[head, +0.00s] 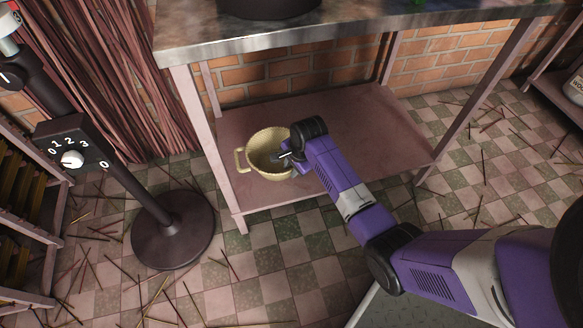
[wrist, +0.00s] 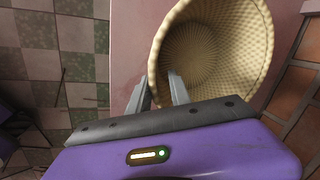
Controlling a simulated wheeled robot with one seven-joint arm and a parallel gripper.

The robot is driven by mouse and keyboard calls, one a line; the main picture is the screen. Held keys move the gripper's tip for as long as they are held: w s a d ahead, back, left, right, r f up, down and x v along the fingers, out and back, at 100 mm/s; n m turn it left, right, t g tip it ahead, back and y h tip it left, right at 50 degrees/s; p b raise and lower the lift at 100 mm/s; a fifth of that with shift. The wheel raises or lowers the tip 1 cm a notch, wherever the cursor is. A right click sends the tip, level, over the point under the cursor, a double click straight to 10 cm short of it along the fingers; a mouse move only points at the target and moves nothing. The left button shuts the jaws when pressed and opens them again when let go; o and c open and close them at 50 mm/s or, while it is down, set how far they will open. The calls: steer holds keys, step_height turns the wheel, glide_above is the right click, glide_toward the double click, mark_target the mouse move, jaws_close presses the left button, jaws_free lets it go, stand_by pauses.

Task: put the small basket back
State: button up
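The small basket (head: 268,154) is cream-coloured and woven, with a looped handle on its left side. It appears to stand on the lower shelf (head: 348,138) of the metal-topped table, near the shelf's left end, with its mouth up. My gripper (head: 287,156) reaches in at the basket's right side. In the wrist view the basket (wrist: 224,45) looks empty. There my gripper (wrist: 158,88) has its two fingers apart at the near rim, one outside the wall and one inside. A gap shows between the fingers, and firm contact with the rim cannot be seen.
A table leg (head: 207,145) stands left of the basket, and the metal tabletop (head: 340,28) is above. A brick wall (head: 290,72) is behind. A dark control stand (head: 172,228) with a dial stands at left. The shelf right of the basket is bare; thin sticks litter the floor.

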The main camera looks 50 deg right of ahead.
steer(key=p+v, duration=0.6)
steer(key=v, duration=0.6)
steer(key=s+a+f+n+t, duration=0.1)
steer(key=s+a+f+n, duration=0.1)
steer(key=a, duration=0.3)
steer(key=s+a+f+n+t, duration=0.1)
steer(key=a+n, duration=0.1)
steer(key=a, duration=0.3)
steer(key=s+a+r+n+t, duration=0.2)
steer(key=s+a+n+t, duration=0.25)
steer(key=s+a, duration=0.45)
steer(key=s+a+r+n+t, duration=0.1)
steer(key=s+r+n+t, duration=0.1)
steer(key=s+r+n, duration=0.4)
steer(key=s+a+r+n+t, duration=0.1)
steer(key=s+r+n+t, duration=0.2)
steer(key=r, duration=1.4)
steer(key=s+n, duration=0.3)
steer(key=s, duration=0.4)
steer(key=shift+a+y, duration=0.3)
steer(key=shift+a, duration=0.1)
steer(key=shift+r, duration=0.1)
step_height(320, 180, up, 28)
steer(key=p, duration=2.8)
